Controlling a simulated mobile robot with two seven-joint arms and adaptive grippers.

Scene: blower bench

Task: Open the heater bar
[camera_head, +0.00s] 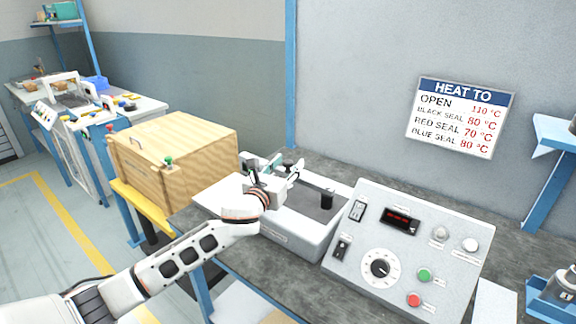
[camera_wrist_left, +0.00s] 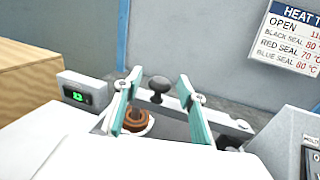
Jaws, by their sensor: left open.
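In the left wrist view a pale grey bar (camera_wrist_left: 222,119), which I take for the heater bar, runs across behind my fingers. It carries a round black knob (camera_wrist_left: 158,90) that shows between the two teal fingertips. My left gripper (camera_wrist_left: 160,82) is open, with nothing held; I cannot tell whether either finger touches the knob. In the head view my left gripper (camera_head: 274,164) is above the back left of the white sealing machine (camera_head: 291,238), and hides part of the bar there. My right gripper is not in view.
A control panel (camera_head: 386,283) with a dial and red display stands right of the machine. A wooden crate (camera_head: 190,160) stands left. A wall sign (camera_head: 460,117) reads OPEN 110 °C. A brown ringed part (camera_wrist_left: 137,120) and a small green display (camera_wrist_left: 76,96) lie near my fingers.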

